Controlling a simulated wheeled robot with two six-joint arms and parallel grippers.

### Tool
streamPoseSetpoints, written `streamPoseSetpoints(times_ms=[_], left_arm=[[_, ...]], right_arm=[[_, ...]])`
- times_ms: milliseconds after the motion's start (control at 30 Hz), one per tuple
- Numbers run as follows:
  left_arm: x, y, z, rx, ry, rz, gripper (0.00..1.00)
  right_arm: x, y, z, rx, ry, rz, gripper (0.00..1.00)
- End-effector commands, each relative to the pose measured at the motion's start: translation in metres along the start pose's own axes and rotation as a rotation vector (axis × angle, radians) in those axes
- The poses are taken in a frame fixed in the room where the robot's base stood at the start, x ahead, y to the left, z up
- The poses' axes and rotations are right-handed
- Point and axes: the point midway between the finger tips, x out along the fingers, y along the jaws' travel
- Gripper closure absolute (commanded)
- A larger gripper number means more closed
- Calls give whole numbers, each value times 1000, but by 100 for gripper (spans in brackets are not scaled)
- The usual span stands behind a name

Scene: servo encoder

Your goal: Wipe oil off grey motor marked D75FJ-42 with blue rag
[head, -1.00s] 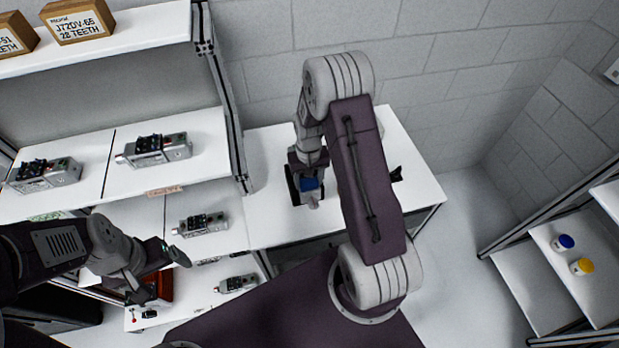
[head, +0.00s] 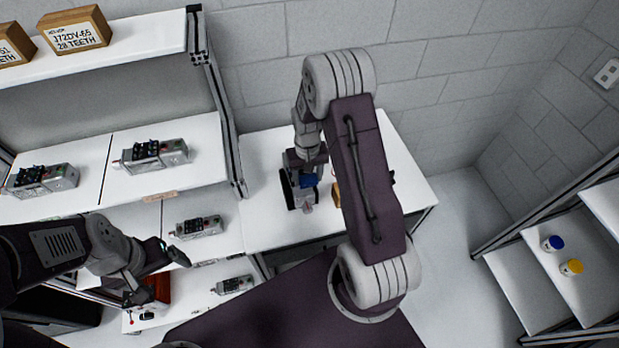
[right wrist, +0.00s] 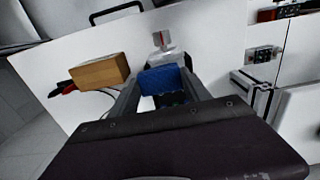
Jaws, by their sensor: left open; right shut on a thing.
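My right gripper (head: 308,172) is shut on a blue rag (head: 309,181) over the white table. In the right wrist view the rag (right wrist: 158,80) sits between the fingers, close against a grey motor (right wrist: 166,46) with a small red mark on its top. The motor also shows in the head view (head: 307,205), just in front of the rag. Whether rag and motor touch is hard to tell. I cannot read the motor's marking or see oil on it. My left gripper (head: 160,278) is open and empty, in front of the lower left shelves.
The white table (head: 262,222) also bears a wooden block (right wrist: 100,72) and a red and black tool (right wrist: 64,88). Several motors lie on the left shelves, one here (head: 152,155). A blue-capped jar (head: 553,243) and a yellow-capped jar (head: 571,267) stand on the right shelf.

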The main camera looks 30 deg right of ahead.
Motion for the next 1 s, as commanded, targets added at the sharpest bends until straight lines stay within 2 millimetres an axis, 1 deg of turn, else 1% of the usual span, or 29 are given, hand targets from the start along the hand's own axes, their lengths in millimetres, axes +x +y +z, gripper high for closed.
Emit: streamPoseSetpoints(times_ms=[33,400,533,1000], left_arm=[[-8,0,-1,0,0,0,11],[-33,1,-3,0,0,0,11],[-35,1,-4,0,0,0,11],[-34,1,-3,0,0,0,11]], right_arm=[[-9,0,-1,0,1,0,89],[-40,-2,-3,-2,0,0,89],[-43,-2,-4,-2,0,0,89],[-42,-2,-3,-2,0,0,89]])
